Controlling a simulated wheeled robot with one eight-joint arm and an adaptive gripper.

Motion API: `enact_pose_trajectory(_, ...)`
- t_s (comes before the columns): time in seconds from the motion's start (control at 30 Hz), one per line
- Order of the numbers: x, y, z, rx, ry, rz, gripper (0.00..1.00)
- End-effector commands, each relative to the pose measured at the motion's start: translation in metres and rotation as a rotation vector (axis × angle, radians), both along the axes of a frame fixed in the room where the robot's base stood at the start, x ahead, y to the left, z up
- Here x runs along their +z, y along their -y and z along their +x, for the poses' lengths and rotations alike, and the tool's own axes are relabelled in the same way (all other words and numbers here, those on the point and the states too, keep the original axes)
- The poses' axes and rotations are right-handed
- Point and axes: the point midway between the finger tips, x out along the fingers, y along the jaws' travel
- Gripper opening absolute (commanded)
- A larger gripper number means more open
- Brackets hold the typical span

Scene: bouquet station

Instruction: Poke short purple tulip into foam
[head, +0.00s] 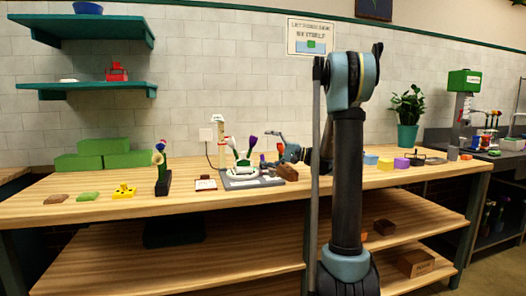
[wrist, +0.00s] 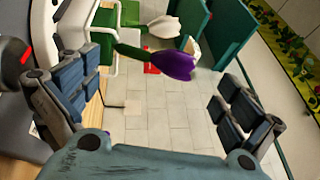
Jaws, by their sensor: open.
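The purple tulip (wrist: 172,64) is in the wrist view, its green stem running left towards the green foam (wrist: 104,18) inside a white frame. Whether the stem's end is in the foam is hidden. A white tulip (wrist: 164,27) is beside it. In the head view the purple bloom (head: 252,141) stands above the white holder (head: 242,172) in the middle of the bench. My gripper (wrist: 158,82) is open, its fingers wide apart. The purple bloom shows between and beyond the fingers, with no visible grip on it. In the head view my gripper (head: 274,146) is just right of the flowers.
Green foam blocks (head: 104,150) are stacked at the bench's back left. A dark stand (head: 162,180) with flowers is left of the holder. A brown block (head: 287,173) is close to its right. Several coloured blocks lie further right.

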Motion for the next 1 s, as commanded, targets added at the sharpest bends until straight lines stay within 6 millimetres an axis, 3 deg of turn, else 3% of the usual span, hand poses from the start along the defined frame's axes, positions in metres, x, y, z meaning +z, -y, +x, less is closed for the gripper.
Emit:
enact_pose_trajectory(0.5, -0.003, 0.016, -0.002, -0.001, 0.000, 0.000, 1.00)
enact_pose_trajectory(1.0, -0.003, 0.018, -0.002, 0.000, 0.000, 0.000, 1.00)
